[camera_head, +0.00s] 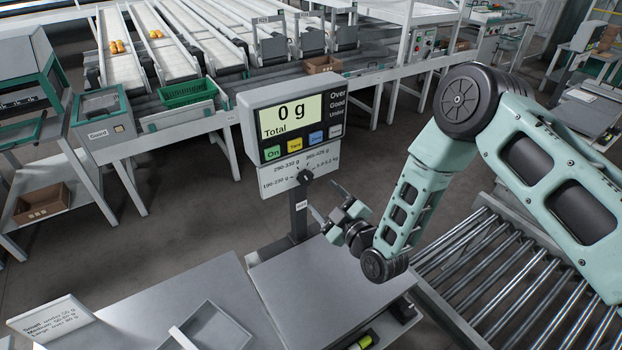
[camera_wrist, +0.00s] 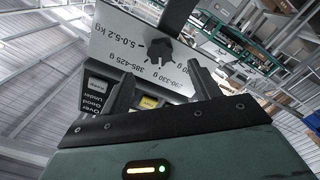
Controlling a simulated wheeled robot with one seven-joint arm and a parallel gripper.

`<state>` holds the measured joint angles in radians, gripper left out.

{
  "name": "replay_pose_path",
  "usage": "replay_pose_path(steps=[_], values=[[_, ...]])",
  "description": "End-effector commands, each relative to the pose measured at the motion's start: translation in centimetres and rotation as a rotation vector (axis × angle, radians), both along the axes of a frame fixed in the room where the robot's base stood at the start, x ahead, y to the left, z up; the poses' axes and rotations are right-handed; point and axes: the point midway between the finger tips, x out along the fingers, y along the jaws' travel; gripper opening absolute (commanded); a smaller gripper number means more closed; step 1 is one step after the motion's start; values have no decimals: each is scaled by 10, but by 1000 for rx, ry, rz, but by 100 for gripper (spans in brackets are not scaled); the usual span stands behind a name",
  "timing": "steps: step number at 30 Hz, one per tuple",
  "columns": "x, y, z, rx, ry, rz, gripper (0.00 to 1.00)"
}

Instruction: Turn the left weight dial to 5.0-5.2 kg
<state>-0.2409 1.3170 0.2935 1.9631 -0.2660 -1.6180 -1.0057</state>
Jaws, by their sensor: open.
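The weight dial (camera_head: 306,177) is a small black knob on the white panel (camera_head: 283,183) below the scale display. Printed ranges surround it: 190-230 g, 290-330 g, 385-425 g and 5.0-5.2 kg, the last at its right. The dial also shows in the wrist view (camera_wrist: 160,50), where the panel appears upside down. I cannot tell surely which range its pointer marks. My gripper (camera_head: 322,197) is open and empty, right of the dial and apart from it. In the wrist view its two fingers (camera_wrist: 162,72) stand either side of the dial's line.
The scale display (camera_head: 290,120) reads 0 g, Total, with coloured buttons below. Its post (camera_head: 298,215) rises behind the bare grey weighing plate (camera_head: 310,285). A grey tray (camera_head: 210,330) lies at the front left. A roller conveyor (camera_head: 500,270) is at right.

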Motion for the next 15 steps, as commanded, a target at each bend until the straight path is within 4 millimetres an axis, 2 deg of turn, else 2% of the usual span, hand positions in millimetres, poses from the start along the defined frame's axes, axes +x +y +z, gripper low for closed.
replay_pose_path(steps=[3,7,15], values=[[21,14,3,2,-1,-1,62],[39,26,3,2,-1,0,62],[58,39,1,0,1,1,62]])
